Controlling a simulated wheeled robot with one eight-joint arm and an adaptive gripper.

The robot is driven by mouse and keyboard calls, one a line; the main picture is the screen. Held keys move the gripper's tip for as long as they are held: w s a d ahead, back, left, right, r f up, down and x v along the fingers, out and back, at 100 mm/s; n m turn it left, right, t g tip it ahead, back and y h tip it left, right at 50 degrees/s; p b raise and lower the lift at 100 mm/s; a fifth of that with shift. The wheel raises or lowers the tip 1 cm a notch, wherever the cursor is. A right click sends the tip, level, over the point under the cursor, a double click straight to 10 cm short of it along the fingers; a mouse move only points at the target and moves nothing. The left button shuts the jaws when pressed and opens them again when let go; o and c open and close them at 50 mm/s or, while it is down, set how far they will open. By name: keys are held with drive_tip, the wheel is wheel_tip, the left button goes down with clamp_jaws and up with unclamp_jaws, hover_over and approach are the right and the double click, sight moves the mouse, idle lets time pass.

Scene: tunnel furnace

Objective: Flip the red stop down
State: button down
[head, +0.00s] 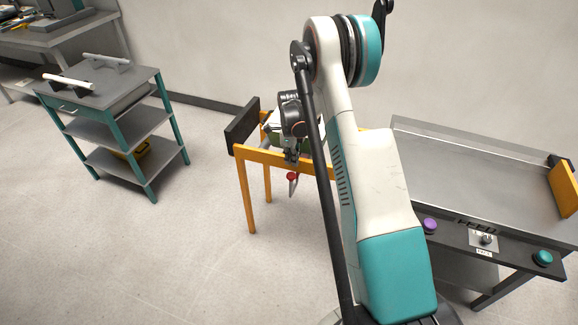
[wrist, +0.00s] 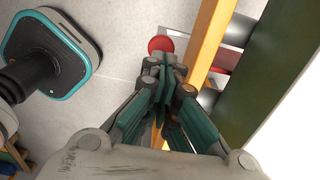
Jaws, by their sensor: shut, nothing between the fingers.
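The red stop shows as a round red knob (head: 292,177) at the near side of an orange-railed stand, with a pale grey piece hanging below it. In the wrist view the red knob (wrist: 160,44) lies just beyond my fingertips, beside the orange rail. My gripper (wrist: 165,68) is shut and empty, its fingertips close to the knob. I cannot tell whether they touch it. In the head view my gripper (head: 291,156) is just above the knob, in front of the rail. The fingers and wrist hide part of the stop's mounting.
The orange rail (head: 268,158) ends at a black plate (head: 242,126). Grey rollers (wrist: 226,58) lie beside the rail. A metal conveyor table (head: 480,175) with purple (head: 430,225) and teal (head: 543,258) buttons stands right. A shelved cart (head: 105,90) stands left. Floor between is clear.

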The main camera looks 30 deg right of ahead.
wheel_tip(320, 180, up, 8)
drive_tip(key=p, duration=0.2)
drive_tip(key=shift+d, duration=0.2)
drive_tip(key=shift+w+f, duration=0.1)
